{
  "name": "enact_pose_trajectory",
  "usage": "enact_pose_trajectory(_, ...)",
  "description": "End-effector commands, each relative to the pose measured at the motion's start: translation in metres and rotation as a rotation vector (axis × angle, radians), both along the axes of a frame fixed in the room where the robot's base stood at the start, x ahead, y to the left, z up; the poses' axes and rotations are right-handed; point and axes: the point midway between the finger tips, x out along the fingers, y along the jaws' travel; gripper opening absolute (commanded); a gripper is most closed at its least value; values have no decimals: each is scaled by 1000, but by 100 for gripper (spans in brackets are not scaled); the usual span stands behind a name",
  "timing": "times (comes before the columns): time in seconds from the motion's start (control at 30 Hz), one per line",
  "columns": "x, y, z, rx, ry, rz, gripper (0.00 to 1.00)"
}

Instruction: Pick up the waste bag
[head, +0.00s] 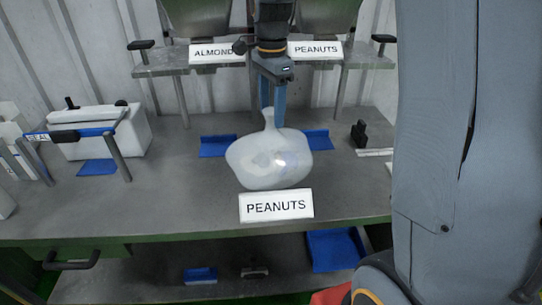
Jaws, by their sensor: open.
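The waste bag (268,160) is a whitish, translucent, rounded bag with a narrow gathered neck at its top. It is at the middle of the grey workbench (190,205), behind a white PEANUTS sign. My gripper (272,112) points down from above with blue fingers. Its fingertips are at the bag's neck, one finger to each side as far as I can see. The gripper is open. Whether the fingers touch the neck is not clear in this view.
The PEANUTS sign (276,206) stands at the bench's front edge. Blue trays (216,147) show on both sides behind the bag. A white box machine (105,130) stands left. A shelf (160,66) with ALMOND and PEANUTS labels is behind. My arm fills the right.

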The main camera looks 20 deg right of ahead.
Motion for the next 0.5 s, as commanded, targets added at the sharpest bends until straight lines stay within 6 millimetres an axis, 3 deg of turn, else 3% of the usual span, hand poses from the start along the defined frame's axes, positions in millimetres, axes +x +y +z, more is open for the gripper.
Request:
enact_pose_trajectory(0.2,0,1,-27,0,3,3,54)
enact_pose_trajectory(0.5,1,2,-32,0,0,5,54)
